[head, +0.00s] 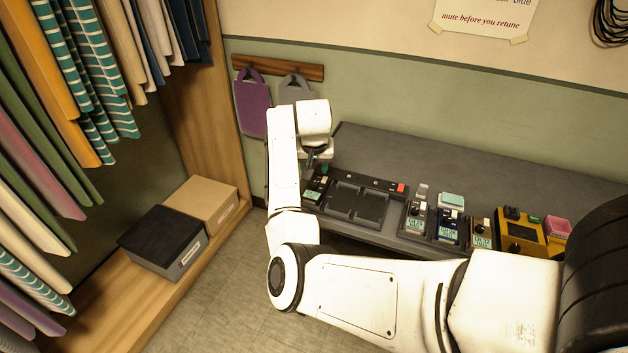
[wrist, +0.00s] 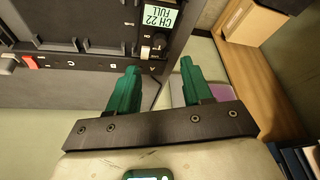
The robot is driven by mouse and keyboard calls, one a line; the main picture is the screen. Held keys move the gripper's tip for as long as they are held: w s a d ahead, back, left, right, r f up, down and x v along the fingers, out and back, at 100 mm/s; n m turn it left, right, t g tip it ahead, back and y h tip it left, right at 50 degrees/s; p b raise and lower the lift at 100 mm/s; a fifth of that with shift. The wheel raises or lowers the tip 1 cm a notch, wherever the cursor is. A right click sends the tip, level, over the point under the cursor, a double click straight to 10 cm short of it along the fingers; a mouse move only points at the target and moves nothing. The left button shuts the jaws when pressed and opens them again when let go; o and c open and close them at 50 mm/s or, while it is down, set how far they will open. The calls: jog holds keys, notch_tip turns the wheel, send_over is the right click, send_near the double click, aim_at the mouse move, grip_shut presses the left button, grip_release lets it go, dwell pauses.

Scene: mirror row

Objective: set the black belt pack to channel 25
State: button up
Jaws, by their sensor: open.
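A dark, seemingly black belt pack (head: 316,189) stands at the left end of the black charging tray (head: 357,203), partly behind my arm. In the wrist view its lit screen (wrist: 157,17) reads CH 22 FULL, with the picture turned. A small knob (wrist: 159,40) sits beside the screen on the black belt pack (wrist: 164,62). My gripper (wrist: 165,88) has green fingers, spread apart with nothing between them. The fingertips are near the pack's knob end, apart from the knob. In the head view my gripper (head: 319,166) is over the tray's left end.
Other packs with screens stand right of the tray: a grey one (head: 414,222), a dark blue one (head: 449,229) and a brownish one (head: 481,235). A yellow unit (head: 521,236) is farther right. Two boxes (head: 163,240) sit on the wooden bench. The counter (head: 400,155) behind is clear.

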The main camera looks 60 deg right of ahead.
aim_at(314, 183)
jog(key=x, duration=0.9)
jog(key=shift+c, duration=0.4)
grip_shut()
